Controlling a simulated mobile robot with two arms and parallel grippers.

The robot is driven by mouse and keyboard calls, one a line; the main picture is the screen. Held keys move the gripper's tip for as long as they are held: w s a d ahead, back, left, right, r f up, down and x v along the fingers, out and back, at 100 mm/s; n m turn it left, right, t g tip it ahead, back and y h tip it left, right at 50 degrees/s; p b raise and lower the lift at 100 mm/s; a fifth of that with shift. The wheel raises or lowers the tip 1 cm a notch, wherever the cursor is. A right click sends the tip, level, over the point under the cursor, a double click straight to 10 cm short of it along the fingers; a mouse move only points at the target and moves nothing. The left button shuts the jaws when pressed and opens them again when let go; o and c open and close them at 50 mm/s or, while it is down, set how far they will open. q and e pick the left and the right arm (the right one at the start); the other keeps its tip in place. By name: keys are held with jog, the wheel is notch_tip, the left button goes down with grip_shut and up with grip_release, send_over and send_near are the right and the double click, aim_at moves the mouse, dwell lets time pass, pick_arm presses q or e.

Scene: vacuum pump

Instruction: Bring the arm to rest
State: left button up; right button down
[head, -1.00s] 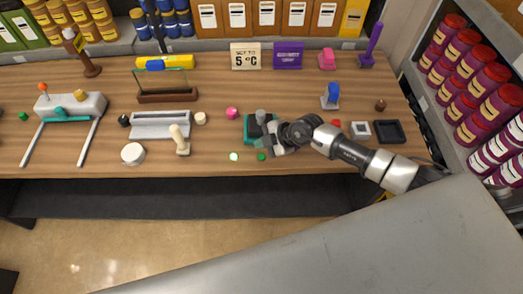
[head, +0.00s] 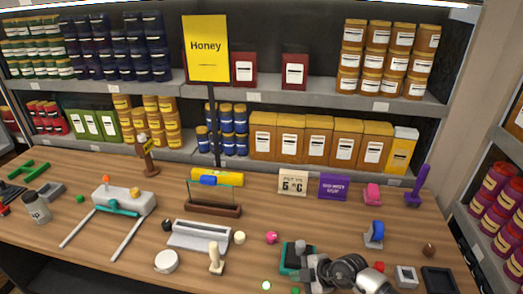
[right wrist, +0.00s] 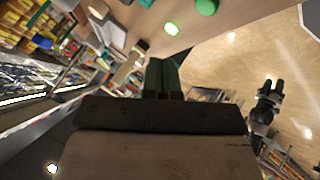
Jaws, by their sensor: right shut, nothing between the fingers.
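My right gripper (head: 310,274) is low in the head view, beside the small pump (head: 290,264) with a teal base and a grey knob. The gripper partly hides the pump; I cannot tell whether they touch. In the right wrist view the fingers (right wrist: 162,80) are together, with nothing held between them. A dark gripper-like shape (right wrist: 268,100) at the right of that view may be my left one, but its jaws are too small to read. The left arm does not show in the head view.
The wooden table (head: 130,235) holds several objects. A blue-topped stamp (head: 373,235), a white square piece (head: 406,276) and a black tray (head: 438,281) stand to the gripper's right. A pink knob (head: 271,237) and a wooden-handled tool (head: 215,258) are to its left. Stocked shelves (head: 300,162) rise behind.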

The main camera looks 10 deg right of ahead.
jog(key=s+a+r+m+t+y, duration=0.1)
jog(key=a+r+t+y, duration=0.3)
jog(key=a+r, duration=0.25)
jog(key=s+d+r+m+t+h, duration=0.1)
jog(key=d+r+m+t+h, duration=0.35)
jog(key=r+m+t, duration=0.5)
jog(key=s+d+f+m+g+h, duration=0.6)
jog(key=s+d+m+g+h, duration=0.1)
jog(key=s+d+m+h, duration=0.25)
jog(key=s+a+f+n+g+y, duration=0.1)
jog(key=s+f+n+g+y, duration=0.15)
jog(key=s+g, duration=0.85)
jog(key=s+f+t+b, duration=0.15)
jog(key=f+b, duration=0.25)
jog(key=f, duration=1.4)
jog(key=s+f+b, duration=0.3)
jog(key=f+b, duration=0.1)
jog(key=f, duration=1.3)
jog(key=s+d+f+b, duration=0.1)
jog(key=s+f+b, duration=0.1)
jog(key=s+f, duration=0.6)
jog(key=s+d+f+g+b, duration=0.1)
jog(key=s+f+b, duration=0.2)
jog(key=s+f, duration=0.5)
notch_tip(320, 180, down, 5)
